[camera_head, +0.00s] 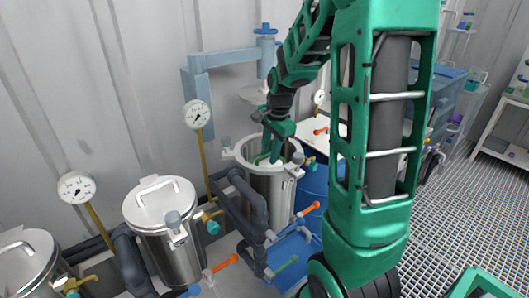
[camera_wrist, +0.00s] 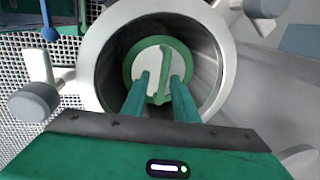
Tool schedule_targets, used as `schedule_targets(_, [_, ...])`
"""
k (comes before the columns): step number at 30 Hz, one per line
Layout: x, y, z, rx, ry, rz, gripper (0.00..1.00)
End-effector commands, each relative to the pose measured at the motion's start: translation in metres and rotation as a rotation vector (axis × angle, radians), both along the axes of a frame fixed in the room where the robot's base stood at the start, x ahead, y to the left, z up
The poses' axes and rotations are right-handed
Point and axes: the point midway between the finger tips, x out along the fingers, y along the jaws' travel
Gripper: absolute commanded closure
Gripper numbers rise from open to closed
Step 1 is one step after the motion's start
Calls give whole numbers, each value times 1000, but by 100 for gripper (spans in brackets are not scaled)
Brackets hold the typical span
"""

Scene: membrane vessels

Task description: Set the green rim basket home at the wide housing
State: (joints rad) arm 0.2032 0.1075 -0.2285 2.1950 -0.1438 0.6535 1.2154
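The wide housing is an open steel vessel (camera_head: 268,185) near the middle of the head view; its thick pale rim also shows in the wrist view (camera_wrist: 101,50). The green rim basket (camera_wrist: 131,62) sits inside the bore, with a pale disc inside a green ring and a green handle bar across it. My gripper (camera_head: 272,157) reaches down into the vessel mouth from above. In the wrist view my gripper (camera_wrist: 160,78) has one finger on each side of the handle, with narrow gaps seen. How deep the basket sits is hidden.
Two lidded steel vessels (camera_head: 160,205) (camera_head: 25,262) stand to the left with gauges and pipes. A blue-grey swing frame (camera_head: 228,58) holds a round lid (camera_head: 255,95) behind the open vessel. Clamp knobs (camera_wrist: 34,101) surround its rim. A blue drum (camera_head: 315,183) stands right of it.

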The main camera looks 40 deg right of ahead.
Motion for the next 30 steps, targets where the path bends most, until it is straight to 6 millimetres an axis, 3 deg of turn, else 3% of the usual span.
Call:
schedule_targets(13, [0,0,10,-1,-5,1,68])
schedule_targets(24, [-12,-1,74,-1,-6,1,68])
schedule_targets(30, [-17,-1,99,-1,-4,1,68])
